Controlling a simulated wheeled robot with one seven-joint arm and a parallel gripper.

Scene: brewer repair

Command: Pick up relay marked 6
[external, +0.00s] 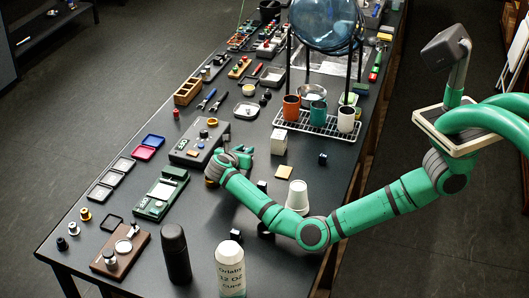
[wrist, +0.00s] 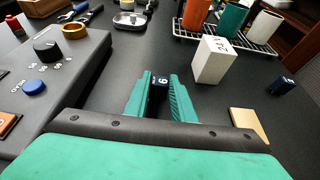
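The relay marked 6 (wrist: 160,81) is a small dark blue block with a white 6 on its visible face. In the wrist view it sits between the green fingertips of my gripper (wrist: 160,88) and fills most of the gap. I cannot tell whether the fingers press on it or only stand around it, nor whether it touches the table. In the external view my gripper (external: 241,155) is low over the table, just right of a grey control box (external: 199,142); the relay itself is not clear there. Another dark relay (wrist: 283,85) lies to the right, its mark unreadable.
A white block (wrist: 213,60) stands right of my gripper, with a tan square (wrist: 249,123) nearer. The rack with cups (external: 318,124) is behind. A stack of white cups (external: 297,197) stands close to my forearm. A black bottle (external: 175,253) stands at the front.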

